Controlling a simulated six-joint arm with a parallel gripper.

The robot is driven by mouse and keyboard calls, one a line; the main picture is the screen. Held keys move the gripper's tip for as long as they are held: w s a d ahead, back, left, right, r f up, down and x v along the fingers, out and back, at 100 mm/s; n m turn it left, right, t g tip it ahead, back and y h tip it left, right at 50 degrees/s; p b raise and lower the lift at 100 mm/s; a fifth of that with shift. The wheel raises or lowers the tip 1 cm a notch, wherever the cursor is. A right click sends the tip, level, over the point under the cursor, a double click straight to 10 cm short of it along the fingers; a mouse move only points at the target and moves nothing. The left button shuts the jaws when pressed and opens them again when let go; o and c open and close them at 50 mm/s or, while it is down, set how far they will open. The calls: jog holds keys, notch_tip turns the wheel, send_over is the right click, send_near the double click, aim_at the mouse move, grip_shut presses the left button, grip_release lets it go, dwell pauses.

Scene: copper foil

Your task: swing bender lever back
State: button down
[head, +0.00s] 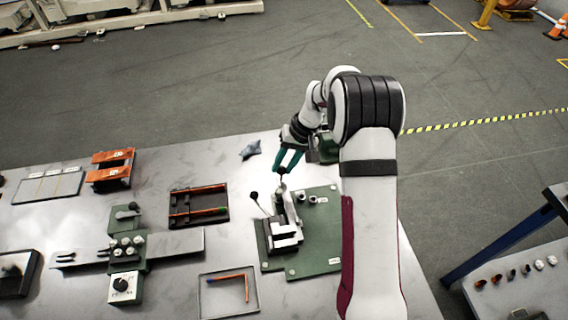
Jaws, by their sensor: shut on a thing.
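The bender (284,236) is a grey and white metal device on a green base plate (325,240) at the middle right of the table. My gripper (282,172), with green fingers, reaches down from the far side and is shut on the dark knob at the top of the bender lever, above the far end of the bender. A second thin rod with a black ball knob (254,196) leans up and left from the bender and is free. The exact contact of the fingertips is small and partly hidden.
A tray with an L-shaped orange strip (245,287) lies front left of the bender. Another table (520,290) stands right.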

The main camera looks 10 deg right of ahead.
dwell(0.4)
jog(key=s+d+m+t, duration=0.1)
jog(key=d+m, duration=0.2)
jog(key=d, duration=0.1)
jog(key=s+d+m+h, duration=0.1)
jog(key=s+d+m, duration=0.1)
jog(key=d, duration=0.2)
jog(key=s+d+m+t, duration=0.1)
jog(key=d+m, duration=0.2)
jog(key=shift+s+d+m+t, duration=0.3)
jog(key=shift+d, duration=0.1)
jog(key=s+d+m+h, duration=0.1)
jog(key=s+m, duration=0.1)
jog(key=s, duration=0.1)
jog(key=s+d+m+h, duration=0.1)
jog(key=s+d+m, duration=0.1)
jog(key=s+m, duration=0.1)
jog(key=s+d+m+t+h, duration=0.1)
jog(key=s+d+m, duration=0.1)
jog(key=s+m, duration=0.1)
jog(key=shift+s+d, duration=0.15)
jog(key=shift+s, duration=0.75)
jog(key=shift+s+m+h, duration=0.3)
jog(key=shift+s+m, duration=0.8)
jog(key=shift+s, duration=0.3)
jog(key=c, duration=0.6)
grip_release()
